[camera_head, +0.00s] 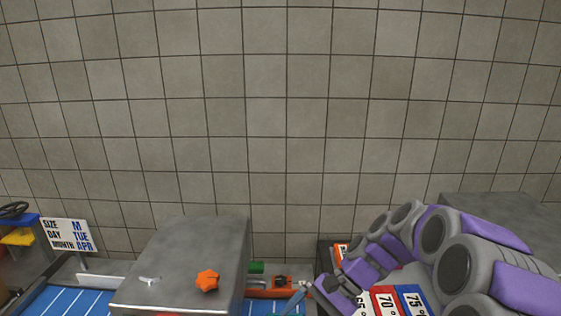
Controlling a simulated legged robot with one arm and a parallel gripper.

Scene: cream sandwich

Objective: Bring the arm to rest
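My arm, grey with purple panels, fills the lower right of the head view, its links folded in a row that runs down to the left. My gripper (324,291) appears to be at the lower left end of the arm, near the bottom edge. Its fingers are small and partly cut off, so I cannot tell whether it is open or shut. A thin grey-blue piece (291,302) lies just left of it; I cannot tell whether they touch.
A grey metal box (190,255) with an orange star-shaped knob (207,280) stands left of the arm. A bare tiled wall (270,110) is behind.

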